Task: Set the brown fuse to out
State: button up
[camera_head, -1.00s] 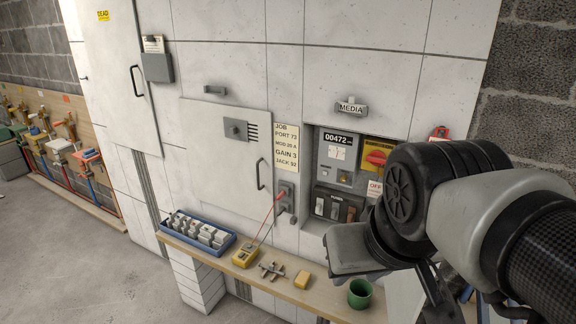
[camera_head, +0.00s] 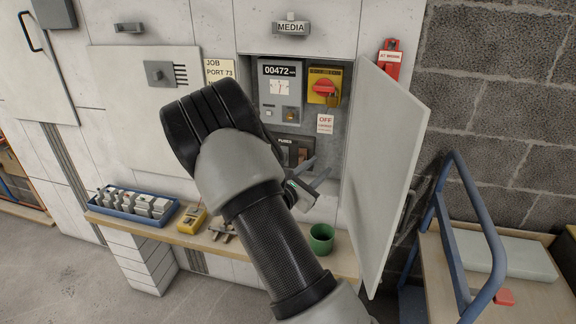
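The fuse panel (camera_head: 290,141) sits low in the open wall recess, below the meter. A brown fuse (camera_head: 284,155) shows in part on it, just beside my arm. Another fuse shows at its right, partly behind my gripper, and my arm hides the panel's left part. My gripper (camera_head: 321,166) is in front of the recess, to the right of the brown fuse. Its two fingers look spread apart with nothing between them. Whether a finger touches the panel cannot be told.
The recess door (camera_head: 385,165) stands open at the right. Above the fuses are a meter (camera_head: 280,88) and a red rotary switch on a yellow plate (camera_head: 325,86). A shelf (camera_head: 238,247) below holds a blue tray (camera_head: 118,207), a yellow tester (camera_head: 191,219) and a green cup (camera_head: 321,239).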

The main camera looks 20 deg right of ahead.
jog(key=w+a+f+n+t+y+b, duration=0.2)
jog(key=w+a+f+n+t+y, duration=0.35)
jog(key=f+n, duration=0.4)
jog(key=m+b, duration=0.1)
jog(key=b, duration=0.1)
send_near(301, 161)
jog(key=shift+h, duration=0.45)
jog(key=x, duration=0.9)
jog(key=shift+w+a+f, duration=0.1)
jog(key=shift+w+f, duration=0.1)
jog(key=shift+w, duration=0.05)
grip_shut()
